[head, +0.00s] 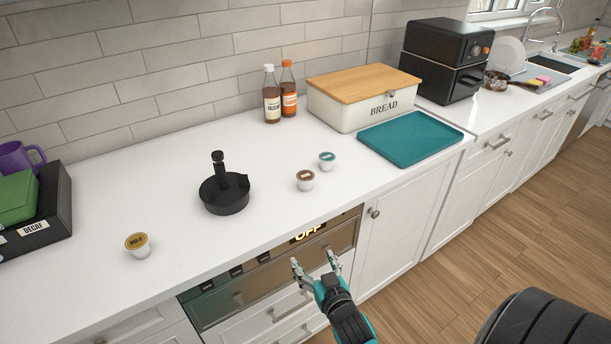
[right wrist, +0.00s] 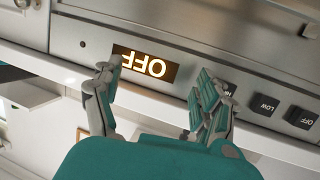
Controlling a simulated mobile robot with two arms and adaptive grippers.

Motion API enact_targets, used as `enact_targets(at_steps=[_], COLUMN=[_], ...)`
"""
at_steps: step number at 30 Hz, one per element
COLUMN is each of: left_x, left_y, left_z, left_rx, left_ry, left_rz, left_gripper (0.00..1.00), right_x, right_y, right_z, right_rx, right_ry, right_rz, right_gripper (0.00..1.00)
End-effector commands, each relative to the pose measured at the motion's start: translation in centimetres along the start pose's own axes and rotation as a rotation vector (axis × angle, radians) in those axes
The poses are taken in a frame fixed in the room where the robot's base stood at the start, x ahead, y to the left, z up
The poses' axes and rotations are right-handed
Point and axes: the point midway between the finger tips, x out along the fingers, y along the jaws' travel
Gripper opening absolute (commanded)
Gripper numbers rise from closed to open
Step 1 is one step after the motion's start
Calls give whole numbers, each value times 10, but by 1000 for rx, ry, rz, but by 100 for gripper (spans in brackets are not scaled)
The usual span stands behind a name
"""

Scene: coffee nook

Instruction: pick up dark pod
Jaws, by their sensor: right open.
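Three small pods stand on the white counter in the head view. The one with the brown lid (head: 306,178) is the darkest, and I take it as the dark pod; its lettering is too small to read. A teal-lidded pod (head: 327,160) stands just behind it to the right. A gold-lidded pod (head: 138,244) stands far to the left. My right gripper (head: 314,258) is open and empty in front of the counter, below and apart from the brown pod. In the right wrist view its fingers (right wrist: 153,72) face the lit OFF panel, and no pod shows. My left gripper is out of view.
A teal tray (head: 410,138) and a bread box (head: 362,100) are to the right. Two bottles (head: 279,95) stand behind. An appliance with an OFF display (head: 306,232) sits under the counter edge.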

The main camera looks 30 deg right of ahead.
Motion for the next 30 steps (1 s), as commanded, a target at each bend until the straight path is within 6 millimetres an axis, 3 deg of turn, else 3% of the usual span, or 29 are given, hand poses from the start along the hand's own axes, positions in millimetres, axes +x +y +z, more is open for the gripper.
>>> enact_targets(at_steps=[1, 3, 7, 11, 24, 30], left_x=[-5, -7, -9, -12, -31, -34], left_y=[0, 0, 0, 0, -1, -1], left_z=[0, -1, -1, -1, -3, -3], left_rx=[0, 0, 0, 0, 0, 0], left_ry=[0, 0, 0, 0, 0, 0], left_rz=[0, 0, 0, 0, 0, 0], left_gripper=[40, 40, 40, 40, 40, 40], right_x=[-7, -16, -28, -22, 67, 87], right_y=[10, 22, 34, 38, 45, 46], right_z=[-40, -79, -119, -132, -152, -155], right_rx=[9, 14, 19, 18, 19, 18], right_ry=[67, 141, 218, 239, 237, 237], right_rz=[25, 52, 82, 88, 87, 86], right_gripper=[75, 75, 75, 75, 75, 75])
